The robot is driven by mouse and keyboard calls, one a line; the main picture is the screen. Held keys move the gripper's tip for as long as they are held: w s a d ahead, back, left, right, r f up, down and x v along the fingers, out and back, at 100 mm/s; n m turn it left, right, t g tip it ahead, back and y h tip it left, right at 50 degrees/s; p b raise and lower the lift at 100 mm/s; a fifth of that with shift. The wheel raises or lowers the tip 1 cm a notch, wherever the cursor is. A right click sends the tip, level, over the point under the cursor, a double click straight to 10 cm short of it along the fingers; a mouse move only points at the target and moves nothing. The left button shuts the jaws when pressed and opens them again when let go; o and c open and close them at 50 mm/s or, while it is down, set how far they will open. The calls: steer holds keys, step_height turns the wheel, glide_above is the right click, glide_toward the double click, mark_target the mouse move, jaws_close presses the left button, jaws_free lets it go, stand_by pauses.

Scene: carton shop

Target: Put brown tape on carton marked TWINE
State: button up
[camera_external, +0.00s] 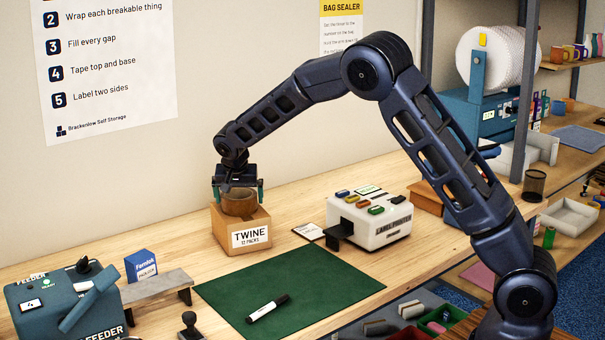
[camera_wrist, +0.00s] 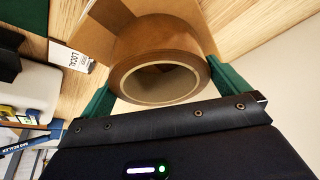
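The carton marked TWINE (camera_external: 230,239) stands on the bench near the wall, its white label facing the camera. The roll of brown tape (camera_external: 239,204) is at the top of the carton, between the fingers of my gripper (camera_external: 238,190). In the wrist view, the tape roll (camera_wrist: 160,70) shows its round core, with a green finger of my gripper (camera_wrist: 160,88) close against each side. The carton (camera_wrist: 95,40) shows behind the tape. I cannot tell whether the tape's underside touches the carton.
A white label printer (camera_external: 375,222) stands right of the carton, with a small card (camera_external: 308,231) between them. A green mat (camera_external: 300,290) with a black and white marker (camera_external: 267,308) lies in front. A teal feeder (camera_external: 65,305) and a blue box (camera_external: 141,266) stand at the left.

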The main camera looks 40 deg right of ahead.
steer(key=shift+r, duration=0.1)
steer(key=v, duration=1.2)
steer(key=s+d+r+n+y, duration=0.1)
steer(key=s+d+r+n, duration=0.1)
steer(key=s+d+r, duration=0.85)
steer(key=s+d+r+n+y, duration=0.1)
steer(key=s+d, duration=0.2)
steer(key=s, duration=0.7)
steer(key=s+d+r+n, duration=0.1)
steer(key=s+d, duration=0.3)
steer(key=s, duration=0.5)
steer(key=s+d+r+n+y, duration=0.1)
steer(key=s+d, duration=0.2)
steer(key=s, duration=0.7)
steer(key=s+d+f+n+t, duration=0.1)
steer(key=s+f, duration=0.3)
steer(key=s, duration=0.9)
steer(key=shift+f+n, duration=0.35)
steer(key=shift+n, duration=0.45)
steer(key=shift+d, duration=0.1)
